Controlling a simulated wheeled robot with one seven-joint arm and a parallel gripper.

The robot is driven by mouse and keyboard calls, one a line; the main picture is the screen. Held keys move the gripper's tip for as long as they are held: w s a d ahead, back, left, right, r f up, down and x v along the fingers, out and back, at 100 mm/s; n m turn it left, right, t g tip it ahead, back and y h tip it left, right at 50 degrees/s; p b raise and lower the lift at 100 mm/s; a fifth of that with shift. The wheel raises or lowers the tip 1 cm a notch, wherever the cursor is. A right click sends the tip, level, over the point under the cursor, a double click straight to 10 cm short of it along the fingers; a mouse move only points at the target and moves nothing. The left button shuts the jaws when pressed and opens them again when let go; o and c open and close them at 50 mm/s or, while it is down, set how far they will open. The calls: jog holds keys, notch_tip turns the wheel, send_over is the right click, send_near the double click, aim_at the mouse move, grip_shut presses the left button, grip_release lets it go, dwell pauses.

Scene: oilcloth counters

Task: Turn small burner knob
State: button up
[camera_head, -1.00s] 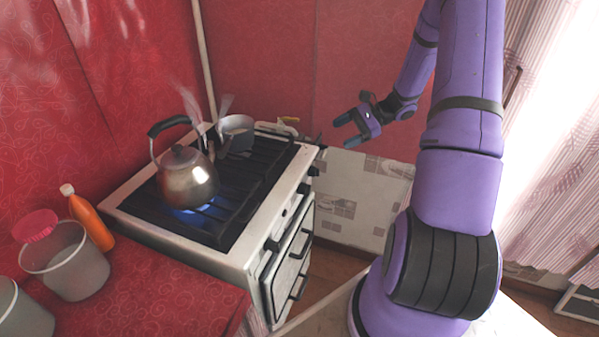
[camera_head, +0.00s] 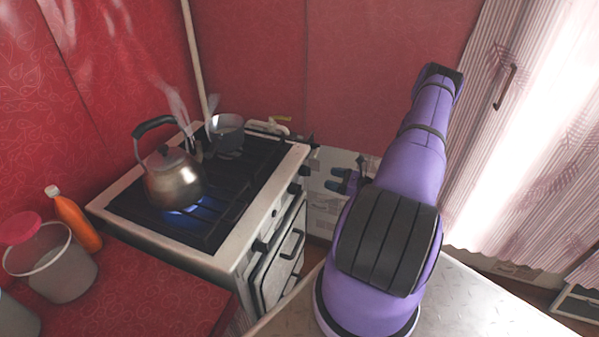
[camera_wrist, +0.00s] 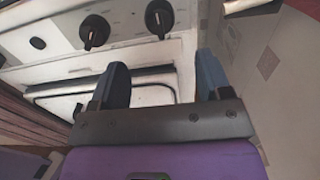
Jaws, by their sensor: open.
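The white stove (camera_head: 252,213) has black knobs along its front edge. Two of them show in the head view, a far knob (camera_head: 305,170) and a nearer knob (camera_head: 294,187). The wrist view shows two round black knobs on the white panel, a left knob (camera_wrist: 94,31) and a right knob (camera_wrist: 159,17). I cannot tell which one is for the small burner. My gripper (camera_head: 333,180) is open and empty, just right of the stove front. In the wrist view my gripper (camera_wrist: 163,63) points at the panel, apart from it, with the right knob ahead between its fingers.
A steaming kettle (camera_head: 174,183) stands over a blue flame (camera_head: 186,208). A steaming pot (camera_head: 227,133) sits at the back. The oven door with its handle (camera_head: 291,243) lies below the knobs. A bottle (camera_head: 77,220) and buckets stand on the red counter (camera_head: 135,290).

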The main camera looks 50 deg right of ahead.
aim_at(306, 172)
jog(key=x, duration=1)
jog(key=shift+w+a, duration=0.1)
jog(key=shift+w, duration=0.25)
jog(key=shift+c, duration=0.2)
jog(key=c, duration=0.9)
